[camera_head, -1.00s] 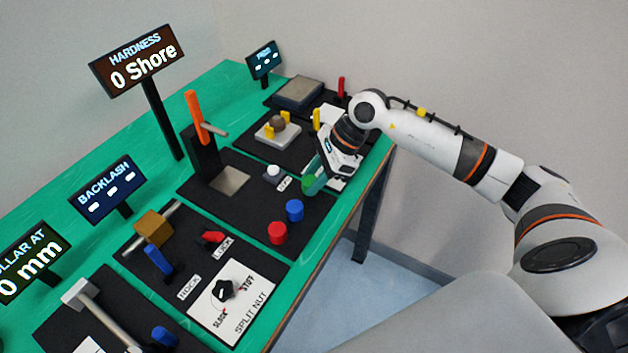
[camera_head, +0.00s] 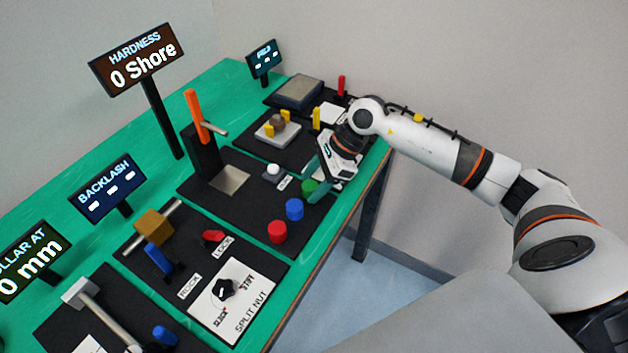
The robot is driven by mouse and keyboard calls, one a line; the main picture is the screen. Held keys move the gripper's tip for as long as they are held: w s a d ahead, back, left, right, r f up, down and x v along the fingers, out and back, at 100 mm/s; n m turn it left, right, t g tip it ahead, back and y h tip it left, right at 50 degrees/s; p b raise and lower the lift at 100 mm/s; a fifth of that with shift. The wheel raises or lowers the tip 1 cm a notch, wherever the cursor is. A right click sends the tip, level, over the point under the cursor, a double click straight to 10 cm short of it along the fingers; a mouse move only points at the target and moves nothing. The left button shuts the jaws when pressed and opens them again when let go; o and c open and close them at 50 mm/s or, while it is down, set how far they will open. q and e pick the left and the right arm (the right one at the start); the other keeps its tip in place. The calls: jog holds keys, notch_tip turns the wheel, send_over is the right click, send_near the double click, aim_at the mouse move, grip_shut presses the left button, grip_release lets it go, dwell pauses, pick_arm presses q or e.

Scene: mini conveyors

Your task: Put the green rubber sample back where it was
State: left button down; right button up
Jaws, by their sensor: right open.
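The green rubber sample (camera_head: 309,186) is a short green cylinder on the black mat of the hardness tester, in a row with a blue sample (camera_head: 294,209) and a red sample (camera_head: 278,232). My right gripper (camera_head: 315,187) is open, pointing down at the green sample from the right. Its teal fingers are close around or beside the sample and partly hide it; I cannot tell whether they touch it. The tester (camera_head: 204,150) has an orange lever and a bare metal plate (camera_head: 230,179). My left gripper is not in view.
The hardness display (camera_head: 137,60) reads 0 Shore. A white button (camera_head: 273,170) stands just left of the green sample. Other stations share the green table (camera_head: 75,185): a split-nut panel (camera_head: 232,302) in front and a yellow-posted fixture (camera_head: 278,131) behind. The table edge lies close right.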

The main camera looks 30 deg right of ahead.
jog(key=b+v, duration=0.1)
jog(key=v, duration=1.1)
jog(key=shift+b, duration=0.4)
